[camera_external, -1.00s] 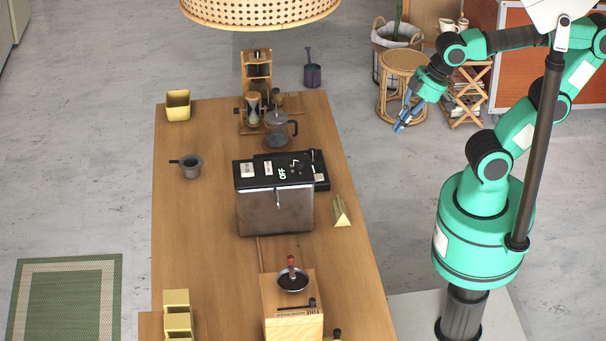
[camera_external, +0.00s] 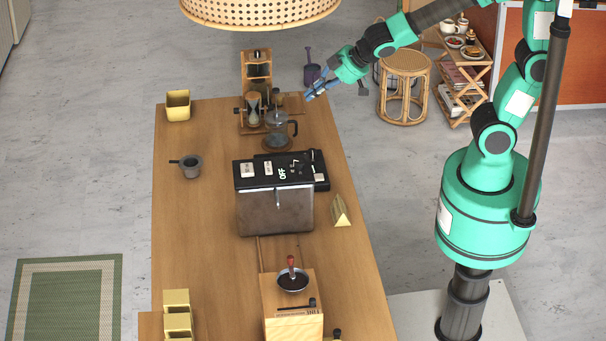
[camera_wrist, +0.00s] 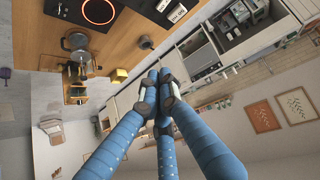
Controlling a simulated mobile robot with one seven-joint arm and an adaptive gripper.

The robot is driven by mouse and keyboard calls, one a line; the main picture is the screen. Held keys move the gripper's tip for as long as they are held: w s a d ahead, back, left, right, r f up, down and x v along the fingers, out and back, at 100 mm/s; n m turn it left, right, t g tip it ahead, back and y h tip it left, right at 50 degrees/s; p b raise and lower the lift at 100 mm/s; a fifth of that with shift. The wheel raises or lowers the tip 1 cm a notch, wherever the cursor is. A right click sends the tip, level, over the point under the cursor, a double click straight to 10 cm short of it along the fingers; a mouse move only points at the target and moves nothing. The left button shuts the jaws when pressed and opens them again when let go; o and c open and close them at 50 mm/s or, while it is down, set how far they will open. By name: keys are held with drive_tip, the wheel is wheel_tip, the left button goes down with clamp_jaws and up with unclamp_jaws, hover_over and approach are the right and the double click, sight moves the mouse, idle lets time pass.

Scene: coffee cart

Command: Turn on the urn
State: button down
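A boxy machine (camera_external: 274,210), apparently the urn, stands mid-counter in the external view. It has a metal front and a black top with white labels, small controls and a lit word OFF (camera_external: 282,173). My gripper (camera_external: 308,96) is in the air by the far right edge of the counter, apart from the machine and up-picture from it. In the wrist view my blue fingers (camera_wrist: 160,84) come together at the tips with nothing visible between them. A dark panel with a glowing red ring (camera_wrist: 98,10) shows at that view's top edge.
A wooden grinder (camera_external: 291,305) is in front. A wicker lamp (camera_external: 260,12) hangs above the far end.

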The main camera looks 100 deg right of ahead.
drive_tip(key=w+d+f+y+p, duration=0.1)
drive_tip(key=w+d+f+p, duration=0.15)
drive_tip(key=w+p, duration=0.45)
drive_tip(key=w+a+f+n+y+p, duration=0.1)
drive_tip(key=w+a+f+y+p, duration=0.2)
drive_tip(key=w+f, duration=0.3)
drive_tip(key=shift+f+n+y+p, duration=0.3)
drive_tip(key=shift+f+y, duration=0.1)
drive_tip(key=shift+f, duration=1.3)
drive_tip(key=shift+f, duration=0.15)
drive_tip(key=b, duration=0.8)
hover_over(270, 163)
drive_tip(key=f, duration=0.6)
drive_tip(key=shift+a, duration=0.3)
drive_tip(key=shift+d+f+b, duration=0.25)
drive_tip(key=shift+f+b, duration=0.1)
drive_tip(key=shift+f, duration=0.8)
drive_tip(key=shift+f, duration=0.1)
drive_tip(key=shift+f, duration=0.3)
